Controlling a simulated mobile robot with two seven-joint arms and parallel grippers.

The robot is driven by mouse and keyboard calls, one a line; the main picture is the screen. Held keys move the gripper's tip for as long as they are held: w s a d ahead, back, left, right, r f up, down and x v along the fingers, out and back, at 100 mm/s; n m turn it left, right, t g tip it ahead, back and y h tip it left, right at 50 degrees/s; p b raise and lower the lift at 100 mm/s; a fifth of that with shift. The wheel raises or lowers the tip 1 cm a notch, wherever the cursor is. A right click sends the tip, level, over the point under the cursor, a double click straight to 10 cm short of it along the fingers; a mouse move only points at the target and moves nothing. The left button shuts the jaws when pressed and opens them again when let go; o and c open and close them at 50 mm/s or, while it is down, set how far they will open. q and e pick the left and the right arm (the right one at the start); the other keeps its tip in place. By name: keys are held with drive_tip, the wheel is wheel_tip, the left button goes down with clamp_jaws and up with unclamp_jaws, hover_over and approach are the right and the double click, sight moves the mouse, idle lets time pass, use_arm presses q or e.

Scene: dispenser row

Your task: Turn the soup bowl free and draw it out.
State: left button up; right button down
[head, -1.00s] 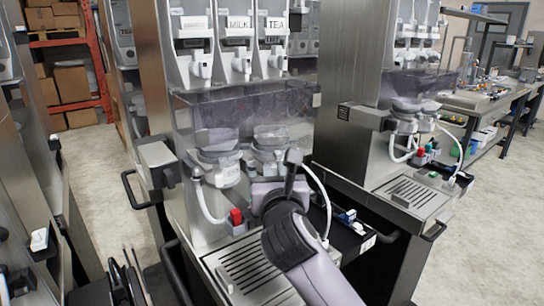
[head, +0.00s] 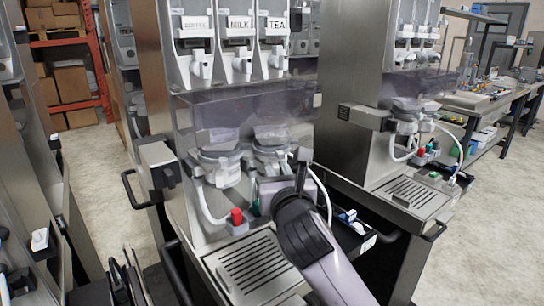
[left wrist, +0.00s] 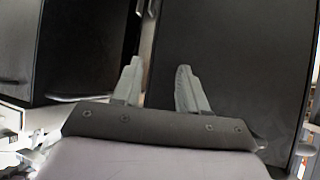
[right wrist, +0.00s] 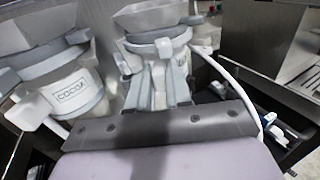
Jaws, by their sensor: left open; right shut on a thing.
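The soup bowl (head: 271,137), a pale translucent mixing bowl with a grey collar, sits on the right under the smoky hood of the middle dispenser; it also shows in the right wrist view (right wrist: 158,20). Its label is hidden. My right gripper (right wrist: 157,82) is shut on the bowl's lower front part, fingers on both sides below the collar. In the head view my right wrist covers much of the hold (head: 273,183). A similar bowl marked COCOA (right wrist: 68,93) stands just left of it. My left gripper (left wrist: 158,82) is open and empty before dark panels.
A red-capped part (head: 237,216) stands below the bowls, above the slatted drip tray (head: 250,265). A white hose (right wrist: 240,90) curves close by my right gripper on its right. A black side tray (head: 352,232) with small items is at right. A second dispenser stands farther right.

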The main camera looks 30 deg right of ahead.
drive_tip(key=shift+d+r+n+t+y, duration=0.3)
drive_tip(key=shift+d+r+n+y, duration=0.15)
drive_tip(key=shift+d+y, duration=0.15)
drive_tip(key=c, duration=1)
unclamp_jaws()
drive_tip(key=shift+w+d+f, duration=0.1)
